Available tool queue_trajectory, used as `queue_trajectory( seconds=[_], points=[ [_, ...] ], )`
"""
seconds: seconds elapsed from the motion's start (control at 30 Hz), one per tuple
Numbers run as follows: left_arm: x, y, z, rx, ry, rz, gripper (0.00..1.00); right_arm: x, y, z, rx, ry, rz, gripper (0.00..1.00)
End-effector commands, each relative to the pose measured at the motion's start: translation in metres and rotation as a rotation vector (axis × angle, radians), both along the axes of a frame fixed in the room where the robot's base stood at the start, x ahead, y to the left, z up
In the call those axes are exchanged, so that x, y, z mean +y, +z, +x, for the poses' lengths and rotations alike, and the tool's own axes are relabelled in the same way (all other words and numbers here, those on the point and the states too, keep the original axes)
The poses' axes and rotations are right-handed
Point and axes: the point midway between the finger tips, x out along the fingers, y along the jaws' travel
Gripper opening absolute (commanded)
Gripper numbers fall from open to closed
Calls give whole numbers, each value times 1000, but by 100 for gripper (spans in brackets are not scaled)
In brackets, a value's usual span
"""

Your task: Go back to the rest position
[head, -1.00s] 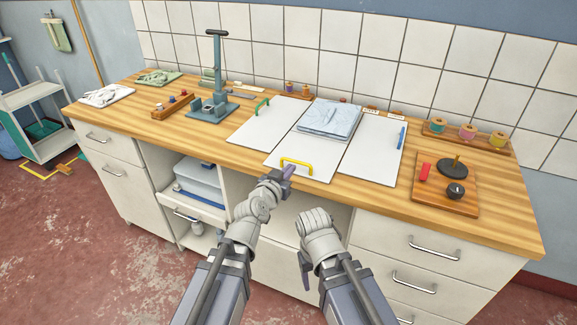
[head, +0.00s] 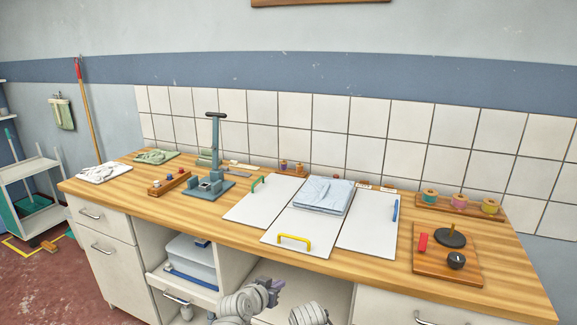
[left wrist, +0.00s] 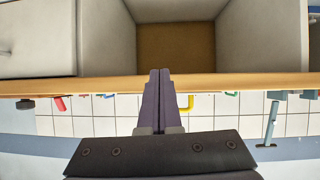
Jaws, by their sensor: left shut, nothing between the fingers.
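My left gripper (head: 272,286) is low in the head view, in front of the counter's open compartments and below the worktop edge. In the left wrist view its two dark fingers (left wrist: 160,76) are pressed together with nothing between them. Behind them are the wooden counter edge (left wrist: 235,82) and an open cabinet compartment (left wrist: 175,42). Part of my right arm shows at the bottom of the head view, right of the left gripper. The right gripper's fingers are out of view.
On the worktop (head: 370,268) lie white boards with a yellow handle (head: 294,239) and a folded blue cloth (head: 322,194). A grey press stand (head: 213,160) stands left. A wooden board with knobs (head: 447,262) lies right. A drawer (head: 183,293) sticks out below.

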Motion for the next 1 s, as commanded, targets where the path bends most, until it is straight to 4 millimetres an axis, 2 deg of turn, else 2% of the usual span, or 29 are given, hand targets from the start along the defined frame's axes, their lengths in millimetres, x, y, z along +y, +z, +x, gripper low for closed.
queue_trajectory(
  seconds=[0.03, 0.1, 0.2, 0.4, 0.6, 0.63, 0.7, 1.0],
  points=[
    [12, -21, -9, 110, 4, 26, 0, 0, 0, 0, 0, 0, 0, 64],
    [29, -47, -27, 267, 24, 62, 0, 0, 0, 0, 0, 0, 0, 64],
    [55, -74, -53, 454, 73, 109, 0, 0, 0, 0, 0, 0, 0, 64],
    [99, -101, -99, 734, 197, 185, 0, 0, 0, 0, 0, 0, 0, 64],
    [138, -111, -141, 957, 342, 250, 0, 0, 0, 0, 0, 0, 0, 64],
    [137, -105, -146, 974, 349, 261, 0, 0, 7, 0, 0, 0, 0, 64],
    [120, -88, -150, 971, 307, 289, 0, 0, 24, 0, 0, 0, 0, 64],
    [65, -34, -177, 987, 179, 422, 0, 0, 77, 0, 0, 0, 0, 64]
  ],
)
